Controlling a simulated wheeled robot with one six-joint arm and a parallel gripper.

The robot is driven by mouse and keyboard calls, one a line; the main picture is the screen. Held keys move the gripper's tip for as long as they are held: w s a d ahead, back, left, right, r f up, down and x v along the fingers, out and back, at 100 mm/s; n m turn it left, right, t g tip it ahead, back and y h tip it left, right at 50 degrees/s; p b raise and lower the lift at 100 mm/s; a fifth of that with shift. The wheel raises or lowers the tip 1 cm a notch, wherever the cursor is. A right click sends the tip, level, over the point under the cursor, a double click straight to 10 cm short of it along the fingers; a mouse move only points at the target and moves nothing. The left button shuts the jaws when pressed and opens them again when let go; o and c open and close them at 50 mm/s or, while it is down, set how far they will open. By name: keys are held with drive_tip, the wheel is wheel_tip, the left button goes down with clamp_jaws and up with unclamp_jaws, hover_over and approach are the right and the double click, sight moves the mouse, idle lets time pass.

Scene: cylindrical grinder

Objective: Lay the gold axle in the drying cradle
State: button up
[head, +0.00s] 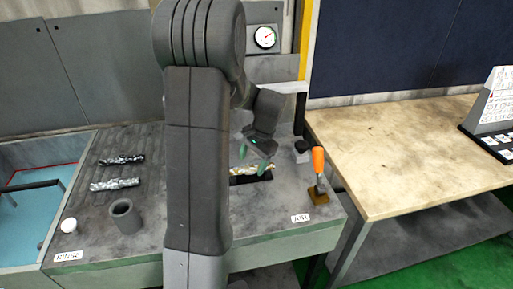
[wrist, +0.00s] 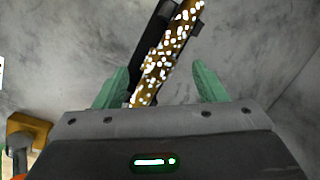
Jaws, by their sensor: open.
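The gold axle (head: 260,168) is speckled gold and white. It lies along a black cradle (head: 250,180) on the grey machine top, behind the small label that seems to read AIR. In the wrist view the gold axle (wrist: 170,50) slants up to the right, with the black cradle (wrist: 150,45) showing along its left side. My gripper (wrist: 160,85) is open, with its green fingers apart on either side of the axle's near end. In the head view my gripper (head: 252,172) is just over the axle. My arm hides part of the machine top.
A dark speckled axle (head: 122,160) and a silver speckled axle (head: 115,184) lie at left. A grey cup (head: 125,216) and white ball (head: 68,225) stand nearer. An orange-handled lever (head: 318,170) stands right of the cradle. A blue basin (head: 30,215) is far left.

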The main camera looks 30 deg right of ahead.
drive_tip(key=v, duration=1.3)
drive_tip(key=shift+b, duration=0.4)
drive_tip(key=p+x, duration=0.1)
drive_tip(key=x, duration=1.2)
drive_tip(key=shift+a+p, duration=0.1)
drive_tip(key=shift+p, duration=0.3)
drive_tip(key=shift+a+p+v, duration=0.25)
drive_tip(key=shift+p+v, duration=0.45)
drive_tip(key=shift+v, duration=0.5)
drive_tip(key=shift+w+r, duration=0.1)
drive_tip(key=shift+w, duration=0.05)
